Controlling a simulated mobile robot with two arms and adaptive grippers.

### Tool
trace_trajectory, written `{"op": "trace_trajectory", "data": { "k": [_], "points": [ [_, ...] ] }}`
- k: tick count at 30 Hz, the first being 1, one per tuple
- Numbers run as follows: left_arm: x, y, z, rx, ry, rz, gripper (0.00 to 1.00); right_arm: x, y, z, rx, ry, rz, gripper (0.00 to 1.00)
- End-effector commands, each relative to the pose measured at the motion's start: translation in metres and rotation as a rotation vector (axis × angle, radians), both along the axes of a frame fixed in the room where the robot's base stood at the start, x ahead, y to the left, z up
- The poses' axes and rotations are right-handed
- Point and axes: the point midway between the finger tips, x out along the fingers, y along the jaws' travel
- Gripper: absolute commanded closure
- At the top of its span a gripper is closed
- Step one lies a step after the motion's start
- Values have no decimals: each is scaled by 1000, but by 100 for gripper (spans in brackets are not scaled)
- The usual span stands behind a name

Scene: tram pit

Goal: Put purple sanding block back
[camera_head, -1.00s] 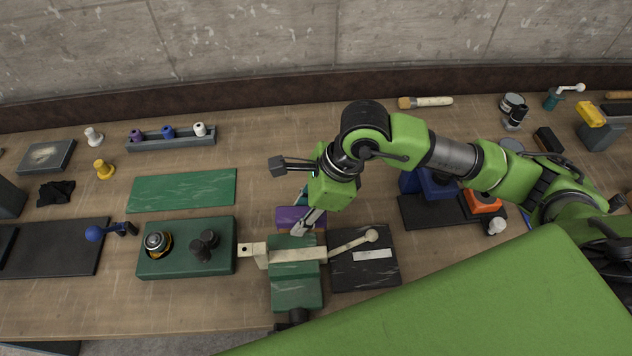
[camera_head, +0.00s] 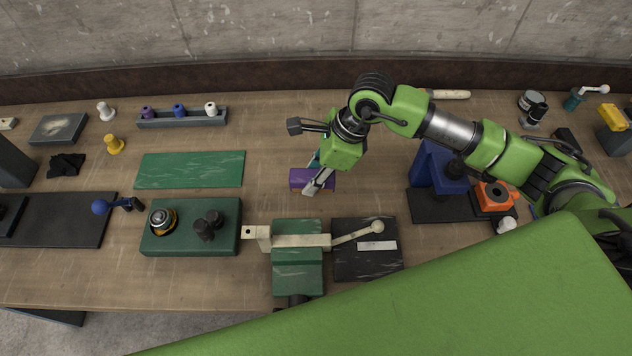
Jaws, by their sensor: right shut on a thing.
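The purple sanding block (camera_head: 299,180) is in the middle of the head view, above the green vise. My right gripper (camera_head: 316,186) is shut on it, with a pale finger across its right part. Part of the block is hidden behind the finger. Whether the block touches the bench or hangs just above it, I cannot tell. My left gripper is not in view.
Below the block stands a green vise (camera_head: 297,275) with a pale jaw bar and handle. A black plate (camera_head: 352,262) lies to its right. A green mat (camera_head: 190,169) lies to the left. A blue block-like tool (camera_head: 434,166) stands right of the gripper. Bare bench surrounds the block.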

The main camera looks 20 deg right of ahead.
Motion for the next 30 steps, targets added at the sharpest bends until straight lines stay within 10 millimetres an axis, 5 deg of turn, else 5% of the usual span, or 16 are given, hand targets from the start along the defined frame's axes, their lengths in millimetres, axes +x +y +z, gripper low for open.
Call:
{"op": "trace_trajectory", "data": {
  "k": [4, 21, 30],
  "points": [
    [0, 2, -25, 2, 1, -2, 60, 21, -10, -36, 2, 1, -1, 94],
    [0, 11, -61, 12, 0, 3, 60, 43, -21, -86, 1, 0, 1, 94],
    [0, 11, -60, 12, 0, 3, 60, 43, -21, -85, 1, -1, 1, 94]
  ]
}}
